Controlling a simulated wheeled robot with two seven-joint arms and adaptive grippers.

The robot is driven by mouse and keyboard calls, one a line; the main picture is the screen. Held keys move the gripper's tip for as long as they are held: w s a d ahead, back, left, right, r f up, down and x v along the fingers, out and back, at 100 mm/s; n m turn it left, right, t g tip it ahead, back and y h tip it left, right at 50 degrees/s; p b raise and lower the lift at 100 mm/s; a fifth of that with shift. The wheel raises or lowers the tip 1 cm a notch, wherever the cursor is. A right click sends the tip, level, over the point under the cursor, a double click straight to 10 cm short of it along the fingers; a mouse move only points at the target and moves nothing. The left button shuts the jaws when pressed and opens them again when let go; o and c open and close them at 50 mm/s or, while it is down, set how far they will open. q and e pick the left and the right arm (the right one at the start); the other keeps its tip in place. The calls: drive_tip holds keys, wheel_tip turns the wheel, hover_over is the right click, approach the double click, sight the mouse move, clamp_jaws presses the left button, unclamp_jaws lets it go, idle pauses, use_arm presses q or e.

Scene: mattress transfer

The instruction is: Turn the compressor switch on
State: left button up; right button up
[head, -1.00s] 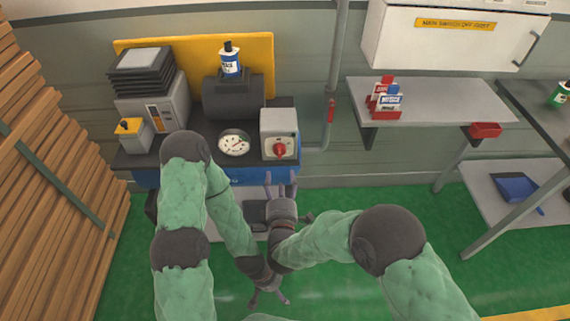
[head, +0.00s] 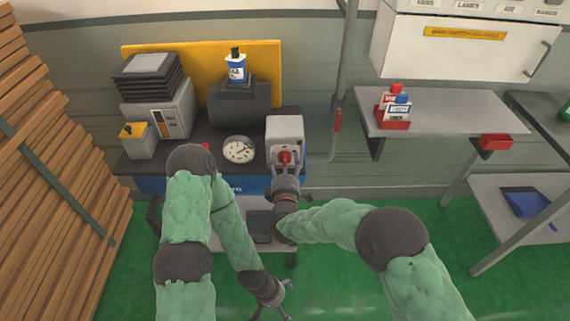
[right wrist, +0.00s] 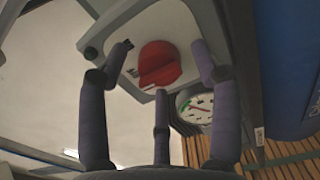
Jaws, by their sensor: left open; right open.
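The compressor switch is a red knob (head: 287,158) on a light grey box (head: 285,128) at the right end of the dark compressor top. My right gripper (head: 286,165) is open at the knob. In the right wrist view the red knob (right wrist: 159,65) sits between and beyond the spread fingers of my right gripper (right wrist: 160,75); I cannot tell whether a finger touches it. My left gripper (head: 276,300) is low over the green floor, open and empty.
A round gauge (head: 239,150) sits left of the switch box. A blue and white bottle (head: 236,68) stands on a dark cylinder (head: 240,104) behind. A vertical pipe (head: 344,70) runs close on the right. A shelf (head: 440,118) holds a red tray of bottles (head: 394,122). Wooden planks (head: 40,190) stand at left.

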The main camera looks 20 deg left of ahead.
drive_tip(key=c, duration=1.2)
drive_tip(key=shift+o, duration=0.2)
drive_tip(key=shift+m, duration=0.4)
drive_tip(key=m+b, duration=0.1)
drive_tip(key=m, duration=0.4)
drive_tip(key=shift+f, duration=0.1)
drive_tip(key=m+b, duration=0.2)
drive_tip(key=m, duration=0.4)
